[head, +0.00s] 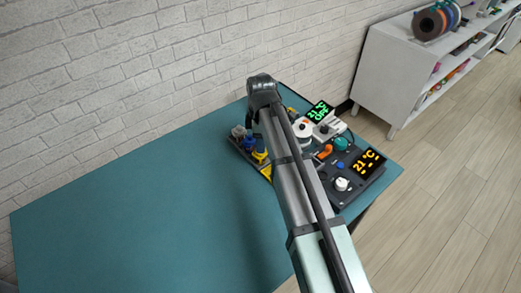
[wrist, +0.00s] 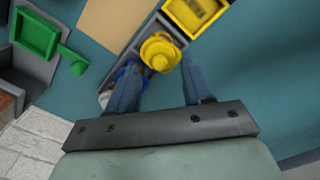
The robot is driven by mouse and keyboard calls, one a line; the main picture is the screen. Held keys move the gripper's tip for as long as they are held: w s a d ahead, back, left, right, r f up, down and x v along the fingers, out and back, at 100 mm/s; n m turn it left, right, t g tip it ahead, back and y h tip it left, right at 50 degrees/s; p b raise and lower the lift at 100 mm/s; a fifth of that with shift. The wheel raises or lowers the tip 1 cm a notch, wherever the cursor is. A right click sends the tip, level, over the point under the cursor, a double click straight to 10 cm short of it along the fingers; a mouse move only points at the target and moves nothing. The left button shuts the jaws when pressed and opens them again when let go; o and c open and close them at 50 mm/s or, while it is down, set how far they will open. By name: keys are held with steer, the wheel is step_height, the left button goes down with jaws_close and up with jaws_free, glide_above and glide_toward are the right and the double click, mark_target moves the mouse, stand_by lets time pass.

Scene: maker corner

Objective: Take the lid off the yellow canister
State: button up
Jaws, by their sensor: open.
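In the wrist view, a round yellow piece with a raised middle (wrist: 160,50) looks like the yellow canister's lid from above. It sits in a grey tray (wrist: 136,46), and its body below is hidden. My gripper (wrist: 160,66) is open, with one blue-grey finger on each side of the near edge of the yellow piece. I cannot tell whether either finger touches it. In the head view, a small yellow thing (head: 259,157) shows just left of my arm, and my fingers are hidden there.
A yellow square box (wrist: 196,14) stands close beyond the round piece. A green bin (wrist: 35,35) is at the left. In the head view, devices with a green display (head: 319,111) and an orange display (head: 369,162) crowd the right. The teal table (head: 130,215) is clear at left.

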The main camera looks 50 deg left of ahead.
step_height(320, 180, down, 2)
steer(key=shift+f, duration=0.15)
jaws_close()
stand_by(0.4)
